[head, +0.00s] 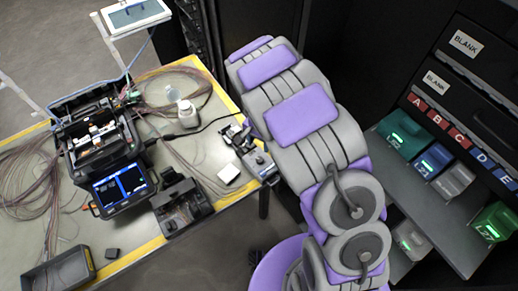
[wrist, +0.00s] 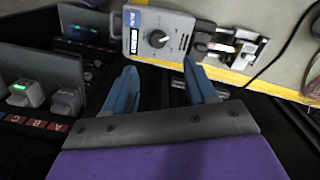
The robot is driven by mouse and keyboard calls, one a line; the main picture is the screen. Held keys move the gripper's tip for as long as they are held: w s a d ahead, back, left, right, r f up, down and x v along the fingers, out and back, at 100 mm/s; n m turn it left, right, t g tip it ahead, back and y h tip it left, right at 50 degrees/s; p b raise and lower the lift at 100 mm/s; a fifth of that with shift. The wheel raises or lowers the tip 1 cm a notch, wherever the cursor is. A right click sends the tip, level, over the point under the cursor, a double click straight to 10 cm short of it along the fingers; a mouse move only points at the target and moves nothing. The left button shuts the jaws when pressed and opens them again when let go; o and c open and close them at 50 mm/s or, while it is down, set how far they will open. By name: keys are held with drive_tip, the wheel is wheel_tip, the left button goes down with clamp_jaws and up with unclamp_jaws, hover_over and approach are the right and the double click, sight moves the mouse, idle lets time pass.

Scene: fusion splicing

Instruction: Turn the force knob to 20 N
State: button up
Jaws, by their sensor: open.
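The force knob (wrist: 157,38) is a round dark dial with a light pointer mark, on the face of a grey box (wrist: 178,22). The box stands at the yellow-edged table border in the wrist view. The box (head: 258,164) also shows at the table's right edge in the head view, next to my arm. My gripper (wrist: 161,70) is open, with its two blue fingers spread and nothing between them. The knob lies beyond the fingertips, between them in the picture and apart from them. The knob's scale is too small to read. My gripper cannot be made out in the head view.
A fusion splicer (head: 100,150) with a lit screen, loose fibres, a white bottle (head: 187,113) and a dark tray (head: 58,272) occupy the table (head: 125,245). A black cabinet with lettered slots and green-lit modules (head: 404,137) stands right of my arm.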

wheel_tip(320, 180, up, 6)
drive_tip(key=shift+r, duration=0.15)
drive_tip(key=shift+r, duration=0.1)
idle(0.5)
